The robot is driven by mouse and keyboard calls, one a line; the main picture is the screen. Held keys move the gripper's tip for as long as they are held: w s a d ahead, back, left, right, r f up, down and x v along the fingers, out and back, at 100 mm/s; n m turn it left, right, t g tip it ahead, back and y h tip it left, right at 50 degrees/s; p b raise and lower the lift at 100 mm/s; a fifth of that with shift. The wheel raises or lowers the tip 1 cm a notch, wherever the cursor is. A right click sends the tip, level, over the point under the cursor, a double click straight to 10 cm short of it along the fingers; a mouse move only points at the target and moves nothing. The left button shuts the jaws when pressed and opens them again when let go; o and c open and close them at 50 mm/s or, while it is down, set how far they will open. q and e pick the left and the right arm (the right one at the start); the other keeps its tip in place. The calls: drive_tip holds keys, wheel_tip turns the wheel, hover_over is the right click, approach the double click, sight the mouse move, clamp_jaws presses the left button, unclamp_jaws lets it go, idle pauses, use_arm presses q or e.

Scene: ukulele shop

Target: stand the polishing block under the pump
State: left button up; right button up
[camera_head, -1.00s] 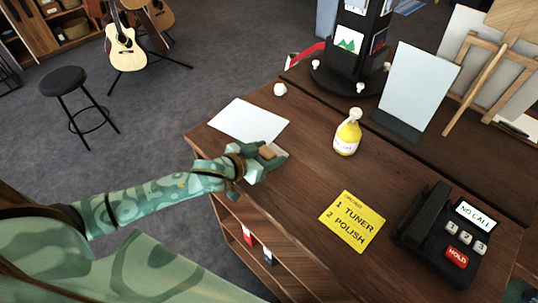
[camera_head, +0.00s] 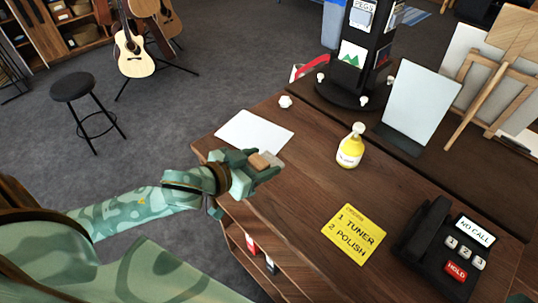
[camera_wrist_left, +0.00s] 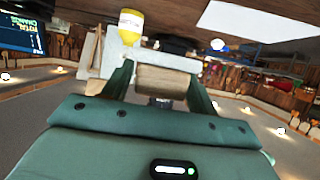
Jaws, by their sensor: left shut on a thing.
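The polishing block (camera_head: 262,160) is a small tan wooden block with a pale layer beside it. My left gripper (camera_head: 260,166) is shut on it near the counter's left end, just in front of the white sheet. In the left wrist view the block (camera_wrist_left: 166,83) sits between the two green fingers. I cannot tell its exact height over the counter. The pump (camera_head: 350,148) is a yellow bottle with a pale label and top, standing upright to the right, apart from the block; it also shows in the left wrist view (camera_wrist_left: 131,24). My right gripper is not in view.
The wooden counter (camera_head: 300,190) holds a white sheet (camera_head: 253,132), a yellow note (camera_head: 355,233) reading tuner and polish, and a black phone (camera_head: 445,240). A dark display stand (camera_head: 355,75) and upright panel (camera_head: 415,100) stand behind the bottle. Bare wood lies between gripper and bottle.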

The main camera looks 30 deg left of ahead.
use_arm(q)
drive_tip(key=s+r, duration=0.1)
drive_tip(key=s, duration=0.3)
drive_tip(key=s+r, duration=0.1)
drive_tip(key=s, duration=0.1)
drive_tip(key=shift+d+r, duration=0.25)
drive_tip(key=shift+r, duration=0.05)
drive_tip(key=w+f+n+y+b, duration=0.1)
drive_tip(key=w+f+b, duration=0.1)
drive_tip(key=f+b, duration=0.1)
drive_tip(key=w+a+f+n+y+b, duration=0.1)
drive_tip(key=w+f+b, duration=0.1)
drive_tip(key=f+b, duration=0.1)
drive_tip(key=w+f+n+t+y+b, duration=0.1)
drive_tip(key=w+f+y+b, duration=0.1)
drive_tip(key=f+b, duration=0.1)
drive_tip(key=shift+w+a+f+n+b, duration=0.3)
drive_tip(key=shift+a+n+b, duration=0.1)
drive_tip(key=shift+b, duration=0.45)
drive_tip(key=shift+y, duration=0.3)
drive_tip(key=w+d+b, duration=0.1)
drive_tip(key=w+d+r+b, duration=0.1)
drive_tip(key=w+b, duration=0.1)
drive_tip(key=shift+w+d, duration=0.3)
drive_tip(key=shift+d, duration=0.05)
drive_tip(key=c, duration=0.5)
drive_tip(key=shift+w+r+b, duration=0.1)
drive_tip(key=shift+r+b, duration=0.15)
drive_tip(key=shift+b, duration=0.1)
drive_tip(key=shift+r, duration=0.1)
